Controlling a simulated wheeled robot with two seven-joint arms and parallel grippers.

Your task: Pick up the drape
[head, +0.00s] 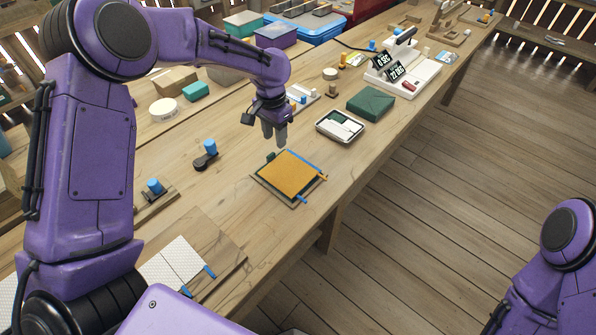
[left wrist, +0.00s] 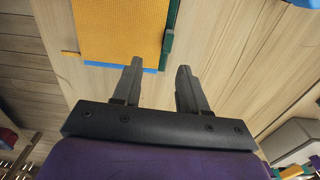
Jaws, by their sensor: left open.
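A flat orange mesh sheet (head: 290,173) lies on a dark board on the bench, with blue strips along its edges; I take it to be the drape, though a folded dark green bundle (head: 370,104) farther along could also be cloth. My left gripper (head: 275,137) points down just above and beyond the sheet's far edge, open and empty. In the left wrist view, the orange sheet (left wrist: 119,30) is beyond the fingertips of my left gripper (left wrist: 160,66), with a dark green clip (left wrist: 167,42) at its side. My right gripper is out of view; only my right arm shows.
A metal tray (head: 321,126) with white and green contents stands right of my left gripper. A scale with displays (head: 425,75) is farther back. Blue-capped knobs (head: 209,148) stand on the left. A white perforated sheet (head: 176,260) lies near. Bare wood surrounds the sheet.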

